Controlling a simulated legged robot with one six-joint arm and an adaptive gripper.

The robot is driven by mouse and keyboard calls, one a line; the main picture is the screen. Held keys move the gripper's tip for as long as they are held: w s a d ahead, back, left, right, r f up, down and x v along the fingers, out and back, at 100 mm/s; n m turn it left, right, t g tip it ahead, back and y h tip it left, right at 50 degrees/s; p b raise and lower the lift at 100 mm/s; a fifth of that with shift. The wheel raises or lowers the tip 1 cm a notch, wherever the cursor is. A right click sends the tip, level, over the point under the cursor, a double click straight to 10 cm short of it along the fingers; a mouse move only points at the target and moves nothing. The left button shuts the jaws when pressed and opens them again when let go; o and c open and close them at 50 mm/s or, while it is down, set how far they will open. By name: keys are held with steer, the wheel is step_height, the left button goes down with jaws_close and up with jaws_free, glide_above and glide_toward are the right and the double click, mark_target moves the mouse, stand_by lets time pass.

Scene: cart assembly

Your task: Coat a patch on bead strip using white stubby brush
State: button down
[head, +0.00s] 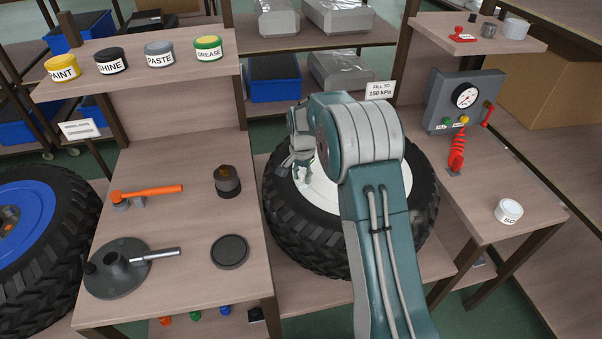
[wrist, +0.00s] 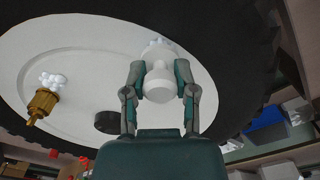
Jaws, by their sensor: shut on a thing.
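My gripper (wrist: 159,75) is shut on a white stubby brush (wrist: 159,88) in the wrist view. The brush's far end has a lumpy white tip (wrist: 157,46), close to the white rim (wrist: 85,70) near the black tyre (wrist: 230,50). I cannot tell whether the tip touches the wheel. No separate bead strip can be made out; the rim meets the tyre along a curved edge. In the head view my gripper (head: 296,158) is at the left of the wheel's white rim (head: 318,192), inside the black tyre (head: 292,232). My arm hides much of the wheel, and the brush is not clear there.
A brass valve (wrist: 41,104) with white lumps stands on the rim. A dark open jar (head: 227,182), black disc (head: 230,252) and orange-handled tool (head: 148,193) lie on the left bench (head: 185,285). A white tub (head: 508,211) and gauge box (head: 462,100) are at right.

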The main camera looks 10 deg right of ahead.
mark_target(305, 194)
steer(key=shift+s+f, duration=0.15)
steer(key=shift+s, duration=0.75)
steer(key=shift+s+f, duration=0.15)
steer(key=shift+s, duration=0.7)
steer(key=shift+w+a+r, duration=0.1)
steer(key=shift+w+r, duration=0.05)
steer(key=shift+w, duration=1)
steer(key=shift+w+a+r, duration=0.1)
steer(key=shift+w, duration=1)
steer(key=shift+w+d, duration=0.2)
steer(key=shift+w, duration=1.45)
step_height(305, 194, up, 6)
step_height(305, 194, up, 3)
steer(key=shift+r, duration=0.1)
